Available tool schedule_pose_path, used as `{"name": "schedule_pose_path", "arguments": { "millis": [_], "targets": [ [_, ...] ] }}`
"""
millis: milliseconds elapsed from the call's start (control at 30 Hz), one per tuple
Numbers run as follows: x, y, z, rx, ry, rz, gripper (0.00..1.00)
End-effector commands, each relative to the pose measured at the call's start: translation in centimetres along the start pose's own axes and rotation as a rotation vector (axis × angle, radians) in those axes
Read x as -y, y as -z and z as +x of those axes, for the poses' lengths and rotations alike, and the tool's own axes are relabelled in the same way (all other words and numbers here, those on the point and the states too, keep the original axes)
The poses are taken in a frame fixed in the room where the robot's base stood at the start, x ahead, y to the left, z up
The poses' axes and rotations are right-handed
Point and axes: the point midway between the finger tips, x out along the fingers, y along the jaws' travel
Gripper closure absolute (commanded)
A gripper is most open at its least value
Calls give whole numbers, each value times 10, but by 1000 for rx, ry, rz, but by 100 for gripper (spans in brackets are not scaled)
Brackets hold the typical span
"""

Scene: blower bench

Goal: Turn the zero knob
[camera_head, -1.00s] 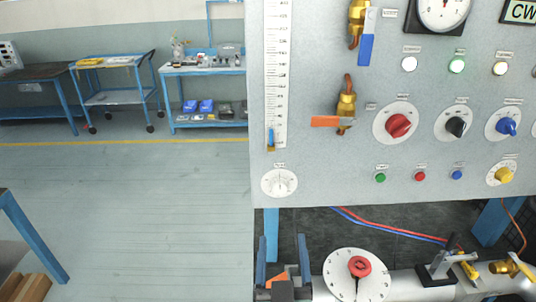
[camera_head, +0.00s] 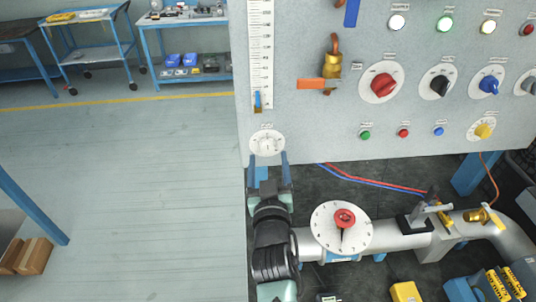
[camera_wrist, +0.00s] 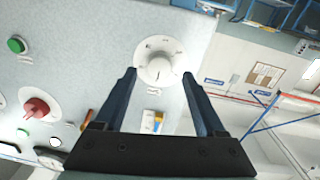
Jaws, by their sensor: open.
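The zero knob is a small white knob on a round white dial (camera_head: 267,143) at the lower left corner of the grey panel, under the tall scale. In the wrist view the dial (camera_wrist: 160,62) is ahead, at the upper middle, with its knob facing me. My gripper (camera_head: 268,160) is open just below the dial in the head view, its two blue fingers pointing up to either side of it. In the wrist view my gripper (camera_wrist: 164,78) has its fingertips flanking the lower part of the dial. I cannot tell whether they touch it.
Red (camera_head: 383,84), black (camera_head: 439,85) and blue (camera_head: 489,85) knobs are to the right on the panel. An orange-handled valve (camera_head: 331,68) is above right. Below are a pipe and a white dial with a red knob (camera_head: 342,226). Open floor (camera_head: 150,180) lies left.

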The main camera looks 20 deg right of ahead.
Motion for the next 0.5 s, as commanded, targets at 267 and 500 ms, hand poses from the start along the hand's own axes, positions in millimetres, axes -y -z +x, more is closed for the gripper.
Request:
{"name": "schedule_pose_path", "arguments": {
  "millis": [267, 500],
  "targets": [
    [0, 0, 23, -1, 1, 0, 28],
    [0, 0, 24, -1, 0, 1, 28]
  ]
}}
